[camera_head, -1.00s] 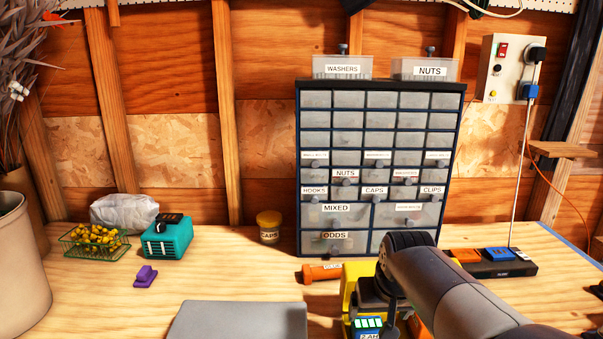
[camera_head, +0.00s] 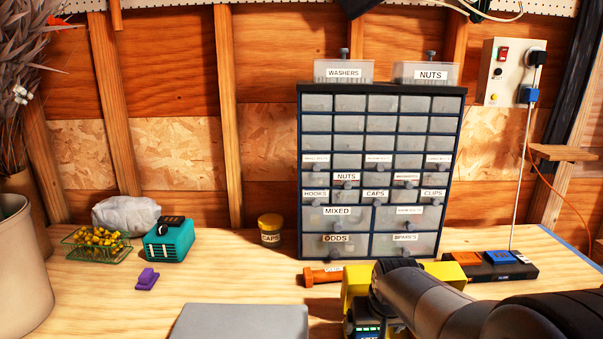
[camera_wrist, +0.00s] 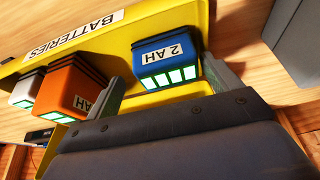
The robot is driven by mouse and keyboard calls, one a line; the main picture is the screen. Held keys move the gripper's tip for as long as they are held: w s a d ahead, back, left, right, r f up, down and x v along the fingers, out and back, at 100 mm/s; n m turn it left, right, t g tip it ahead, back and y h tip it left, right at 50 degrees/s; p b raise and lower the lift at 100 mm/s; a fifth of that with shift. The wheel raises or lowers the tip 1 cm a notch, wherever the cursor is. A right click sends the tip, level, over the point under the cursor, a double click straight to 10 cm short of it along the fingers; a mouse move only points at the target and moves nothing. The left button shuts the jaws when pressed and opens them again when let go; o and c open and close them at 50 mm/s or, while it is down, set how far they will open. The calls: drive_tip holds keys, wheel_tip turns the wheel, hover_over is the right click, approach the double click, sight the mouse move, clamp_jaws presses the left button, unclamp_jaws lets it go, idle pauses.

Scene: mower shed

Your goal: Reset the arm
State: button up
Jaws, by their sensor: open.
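My gripper (camera_wrist: 150,80) shows in the wrist view with its two grey fingers apart. It is at a yellow bin (camera_wrist: 140,108) labelled BATTERIES. A blue 2 AH battery (camera_wrist: 163,55) with green lights lies in the bin, in line with the gap between the fingers; I cannot tell whether they touch it. An orange battery (camera_wrist: 68,88) and a white battery (camera_wrist: 28,90) are beside it. In the head view, my arm reaches in from the lower right over the yellow bin (camera_head: 354,285); the gripper itself is hidden there.
A drawer cabinet (camera_head: 382,146) stands behind the bin. An orange tool or part (camera_head: 321,275) lies left of the bin, and a black charger strip (camera_head: 505,270) lies right. A grey flat panel (camera_head: 240,322) is at the front.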

drive_tip(key=shift+s, duration=0.1)
drive_tip(key=v, duration=1)
drive_tip(key=x, duration=1)
drive_tip(key=shift+f, duration=0.25)
wheel_tip(320, 180, up, 7)
drive_tip(key=p, duration=0.6)
drive_tip(key=shift+r, duration=0.2)
drive_tip(key=shift+w, duration=0.2)
